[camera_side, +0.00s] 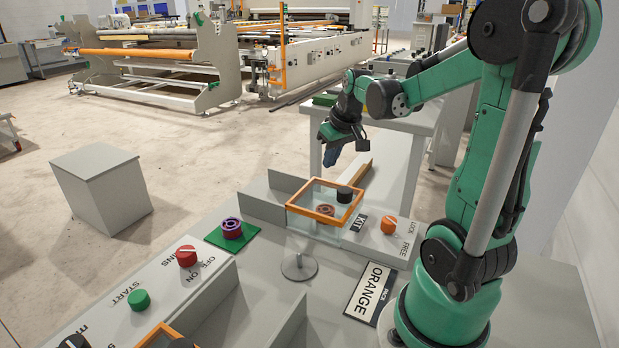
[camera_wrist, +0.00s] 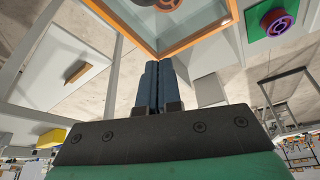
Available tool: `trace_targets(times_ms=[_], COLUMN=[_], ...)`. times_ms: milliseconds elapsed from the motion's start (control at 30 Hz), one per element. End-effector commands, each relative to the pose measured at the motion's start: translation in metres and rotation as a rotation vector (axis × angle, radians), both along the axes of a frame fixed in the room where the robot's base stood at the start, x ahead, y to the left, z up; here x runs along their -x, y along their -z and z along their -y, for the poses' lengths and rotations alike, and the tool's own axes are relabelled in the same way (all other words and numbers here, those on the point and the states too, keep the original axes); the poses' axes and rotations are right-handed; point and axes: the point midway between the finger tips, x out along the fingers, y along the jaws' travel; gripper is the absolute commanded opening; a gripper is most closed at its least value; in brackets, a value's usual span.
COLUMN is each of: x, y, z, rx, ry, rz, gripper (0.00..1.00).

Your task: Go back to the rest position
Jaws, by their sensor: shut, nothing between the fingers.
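My gripper (camera_side: 331,158) hangs in the upper middle of the side view, behind the orange-rimmed clear box (camera_side: 300,209), tilted downward. It is apart from the box in that view. In the wrist view my gripper (camera_wrist: 159,66) shows its two dark blue fingers side by side and shut, with nothing between them. The box's orange rim (camera_wrist: 201,35) lies just beyond the fingertips in that picture. The rest position itself is not marked in either view.
A reddish ring-shaped piece (camera_side: 326,210) shows in the box, beside a black knob (camera_side: 344,194). A purple-red spool (camera_side: 231,228) sits on a green pad (camera_side: 214,239). An orange knob (camera_side: 389,224), upright grey panels (camera_side: 263,203) and a sign reading ORANGE (camera_side: 371,292) are nearby.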

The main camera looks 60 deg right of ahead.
Motion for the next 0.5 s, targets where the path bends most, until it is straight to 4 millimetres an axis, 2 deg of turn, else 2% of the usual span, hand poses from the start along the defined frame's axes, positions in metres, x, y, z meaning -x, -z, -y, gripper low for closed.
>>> trace_targets(times_ms=[200, 400, 500], x=[0.011, 0.015, 0.01], y=[-0.033, -0.048, -0.049], z=[-0.005, -0.008, -0.022], rx=[0.0, 0.0, 0.01], ry=[0.001, 0.0, -0.029], rz=[0.0, 0.001, 0.01], gripper=[0.0, 0.0, 0.0])
